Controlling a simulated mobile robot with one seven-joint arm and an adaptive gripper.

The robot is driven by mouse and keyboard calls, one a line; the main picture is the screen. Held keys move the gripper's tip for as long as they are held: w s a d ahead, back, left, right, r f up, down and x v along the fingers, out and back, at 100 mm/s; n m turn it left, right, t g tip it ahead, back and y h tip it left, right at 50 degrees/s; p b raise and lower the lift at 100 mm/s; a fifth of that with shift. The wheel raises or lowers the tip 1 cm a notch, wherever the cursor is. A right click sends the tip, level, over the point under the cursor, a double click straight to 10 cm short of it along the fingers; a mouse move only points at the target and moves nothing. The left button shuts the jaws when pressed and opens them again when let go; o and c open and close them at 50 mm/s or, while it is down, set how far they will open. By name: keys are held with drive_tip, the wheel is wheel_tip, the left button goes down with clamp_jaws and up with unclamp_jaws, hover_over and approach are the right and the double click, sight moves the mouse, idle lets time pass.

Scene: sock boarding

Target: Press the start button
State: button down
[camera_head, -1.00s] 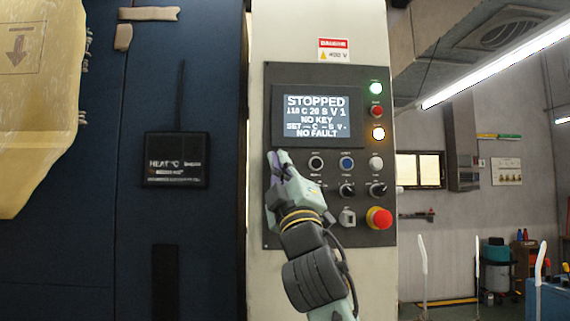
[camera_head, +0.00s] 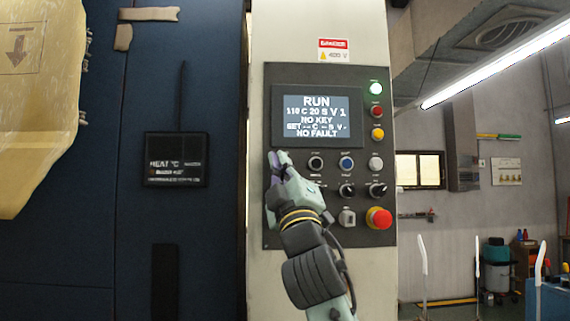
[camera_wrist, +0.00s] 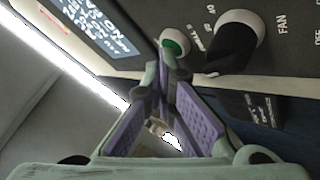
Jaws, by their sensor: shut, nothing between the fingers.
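The green start button (camera_wrist: 174,42) shows in the wrist view, in a pale ring just beyond my fingertips; I cannot tell whether they touch it. My gripper (camera_head: 280,157) is at the left side of the dark control panel (camera_head: 300,235), just below the screen. In the wrist view my gripper (camera_wrist: 168,72) is shut and empty, its purple-padded fingers meeting at the tips. The screen (camera_head: 317,116) reads RUN and NO FAULT.
A red emergency stop (camera_head: 379,218) is at the panel's lower right. Several knobs and buttons lie right of my gripper, including a blue button (camera_head: 347,162) and a black selector knob (camera_wrist: 236,42). A green lamp (camera_head: 376,88) is lit at the upper right.

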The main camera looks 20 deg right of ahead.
idle(0.3)
drive_tip(key=shift+s+a, duration=0.25)
drive_tip(key=shift+s, duration=0.55)
drive_tip(key=shift+f+b, duration=0.1)
drive_tip(key=shift+b, duration=0.2)
drive_tip(key=s, duration=0.2)
drive_tip(key=s+a+b, duration=0.1)
drive_tip(key=s, duration=0.1)
drive_tip(key=shift+s+a, duration=0.2)
drive_tip(key=shift+s, duration=0.2)
